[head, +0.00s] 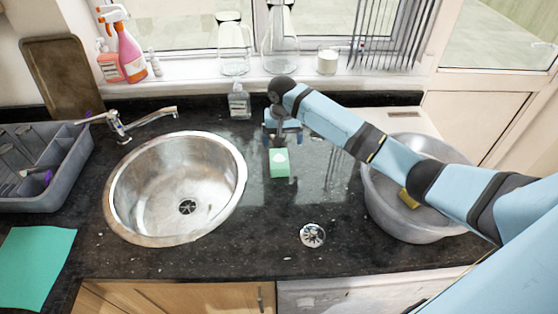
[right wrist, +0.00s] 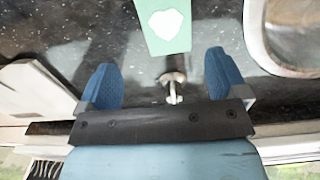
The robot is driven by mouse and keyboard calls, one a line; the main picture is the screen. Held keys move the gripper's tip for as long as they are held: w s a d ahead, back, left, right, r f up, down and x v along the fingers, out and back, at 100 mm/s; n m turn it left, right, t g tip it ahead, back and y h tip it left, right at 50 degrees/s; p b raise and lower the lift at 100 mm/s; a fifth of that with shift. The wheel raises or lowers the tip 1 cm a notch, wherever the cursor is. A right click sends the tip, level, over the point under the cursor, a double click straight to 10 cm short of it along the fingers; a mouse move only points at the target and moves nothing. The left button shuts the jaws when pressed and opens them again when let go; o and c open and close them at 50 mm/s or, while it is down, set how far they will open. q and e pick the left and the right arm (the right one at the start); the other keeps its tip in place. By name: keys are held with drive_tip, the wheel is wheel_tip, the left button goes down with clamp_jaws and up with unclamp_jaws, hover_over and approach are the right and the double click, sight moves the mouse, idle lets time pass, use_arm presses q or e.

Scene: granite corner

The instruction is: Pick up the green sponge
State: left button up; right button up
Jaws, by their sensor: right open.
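The green sponge (head: 279,163) lies on the black counter in the head view, to the right of the round metal sink. It has a pale patch on top. In the right wrist view the green sponge (right wrist: 164,26) is at the top centre, partly cut off by the frame edge. My right gripper (head: 283,136) is just behind the sponge, towards the window. In the wrist view my right gripper (right wrist: 160,78) is open, its two blue fingers apart, with the sponge beyond the fingertips and nothing held. My left gripper is not in view.
The round sink (head: 120,212) is left of the sponge. A grey basin (head: 385,218) with a yellow item (head: 409,199) stands at the right. A small bottle (head: 239,103) stands behind. A dish rack (head: 65,165) is at the far left. Counter in front of the sponge is clear except a drain (head: 312,235).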

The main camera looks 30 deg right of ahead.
sight(279, 155)
drive_tip(key=shift+w+f, duration=0.2)
drive_tip(key=shift+f, duration=1)
drive_tip(key=shift+a+f, duration=0.1)
drive_tip(key=shift+f, duration=0.15)
drive_tip(key=shift+a+f, duration=0.1)
drive_tip(key=shift+f, duration=0.2)
drive_tip(key=f, duration=0.2)
drive_tip(key=f+p, duration=0.1)
drive_tip(key=shift+s+a+f, duration=0.1)
drive_tip(key=shift+a+f, duration=0.15)
drive_tip(key=shift+a, duration=0.05)
drive_tip(key=shift+f, duration=0.4)
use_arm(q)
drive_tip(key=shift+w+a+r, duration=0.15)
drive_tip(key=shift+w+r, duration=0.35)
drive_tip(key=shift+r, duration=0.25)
use_arm(e)
drive_tip(key=shift+c, duration=0.2)
drive_tip(key=c, duration=1)
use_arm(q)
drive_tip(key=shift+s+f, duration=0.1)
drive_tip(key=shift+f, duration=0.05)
